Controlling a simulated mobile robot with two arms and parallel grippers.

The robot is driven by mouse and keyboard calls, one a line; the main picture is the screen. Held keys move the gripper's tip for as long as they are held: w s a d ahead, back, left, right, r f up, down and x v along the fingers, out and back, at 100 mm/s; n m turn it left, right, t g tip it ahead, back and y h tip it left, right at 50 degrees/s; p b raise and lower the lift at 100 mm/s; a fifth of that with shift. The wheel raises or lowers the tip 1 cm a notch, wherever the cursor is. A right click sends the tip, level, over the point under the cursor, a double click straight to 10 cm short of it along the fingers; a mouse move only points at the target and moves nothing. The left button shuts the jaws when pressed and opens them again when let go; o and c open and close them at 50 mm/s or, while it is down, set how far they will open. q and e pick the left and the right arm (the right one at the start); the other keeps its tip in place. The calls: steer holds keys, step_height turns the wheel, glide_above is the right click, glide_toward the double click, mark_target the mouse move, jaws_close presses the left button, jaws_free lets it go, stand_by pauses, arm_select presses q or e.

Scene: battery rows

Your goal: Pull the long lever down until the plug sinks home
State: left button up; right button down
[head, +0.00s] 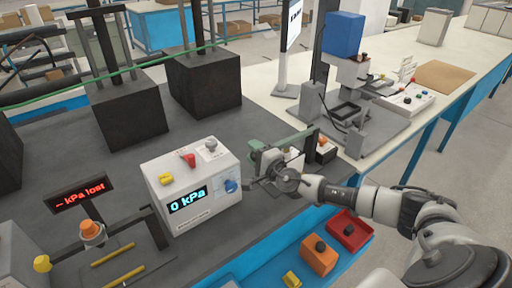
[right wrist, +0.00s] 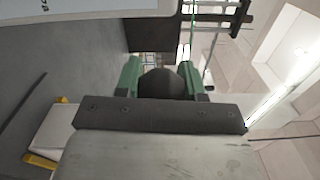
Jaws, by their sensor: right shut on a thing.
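My right gripper (head: 262,160) is at the workbench's right part, just right of the white gauge box. In the right wrist view its two green fingers (right wrist: 168,80) are shut on a dark round knob (right wrist: 170,83), with one finger on each side. In the head view a grey-green bar (head: 290,141), which looks like the long lever, runs from the gripper to a dark upright post (head: 313,143). The gripper and wrist hide the knob and much of the fixture there. I cannot make out the plug for sure. My left gripper is not in view.
The white gauge box (head: 192,185) reads 0 kPa. A red-lettered display (head: 80,194) and an orange-topped fixture (head: 92,232) stand at left. Black blocks (head: 205,82) stand behind. Orange (head: 319,262) and red (head: 349,236) bins sit along the front edge. Bare grey bench lies behind the box.

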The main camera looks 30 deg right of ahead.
steer(key=shift+s+f, duration=0.1)
steer(key=shift+f, duration=0.85)
steer(key=c, duration=1)
jaws_free()
steer(key=o, duration=0.3)
steer(key=shift+d, duration=0.1)
steer(key=shift+s+d+b, duration=0.2)
steer(key=shift+s+b, duration=0.2)
steer(key=shift+s, duration=2.3)
steer(key=shift+s+d+b, duration=0.2)
steer(key=shift+s+b, duration=0.2)
steer(key=shift+s, duration=2.25)
